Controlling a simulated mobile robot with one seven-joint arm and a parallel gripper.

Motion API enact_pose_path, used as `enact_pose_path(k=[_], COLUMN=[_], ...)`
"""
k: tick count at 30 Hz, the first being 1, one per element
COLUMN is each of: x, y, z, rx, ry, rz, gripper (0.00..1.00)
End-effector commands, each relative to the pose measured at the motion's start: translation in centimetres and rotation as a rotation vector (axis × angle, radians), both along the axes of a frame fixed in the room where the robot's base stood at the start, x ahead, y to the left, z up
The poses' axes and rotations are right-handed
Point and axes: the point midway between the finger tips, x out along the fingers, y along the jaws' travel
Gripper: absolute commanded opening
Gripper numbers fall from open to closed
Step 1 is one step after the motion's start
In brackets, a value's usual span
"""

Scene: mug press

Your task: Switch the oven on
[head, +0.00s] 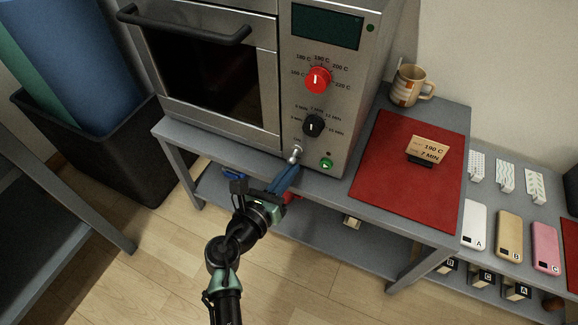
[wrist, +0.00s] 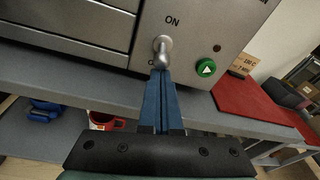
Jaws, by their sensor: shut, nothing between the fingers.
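The oven (head: 220,70) stands on the grey table, with a control panel on its right side. Its metal toggle switch (head: 295,155) is low on the panel, and the wrist view shows the switch (wrist: 163,48) below the word ON, its lever pointing down. My gripper (head: 292,168) is shut and empty, with its blue fingers just below the switch. In the wrist view the fingertips (wrist: 158,74) are at the lever's lower end; I cannot tell whether they touch it. The OFF label is partly hidden by the lever and fingers.
A green start button (head: 326,164) is right of the switch. A black dial (head: 313,126) and a red dial (head: 318,80) are above. A red mat (head: 400,195) holds a card reading 190 C, 7 MIN (head: 428,148). A mug (head: 411,86) stands behind.

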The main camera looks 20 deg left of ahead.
Motion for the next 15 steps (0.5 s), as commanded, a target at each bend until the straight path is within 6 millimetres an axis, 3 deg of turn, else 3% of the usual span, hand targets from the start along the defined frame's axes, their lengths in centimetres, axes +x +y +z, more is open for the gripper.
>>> enact_pose_path(k=[15], x=[-0.2], y=[0.0], z=[1.5], rx=[0.003], ry=[0.095], rz=[0.0], gripper=[0.0])
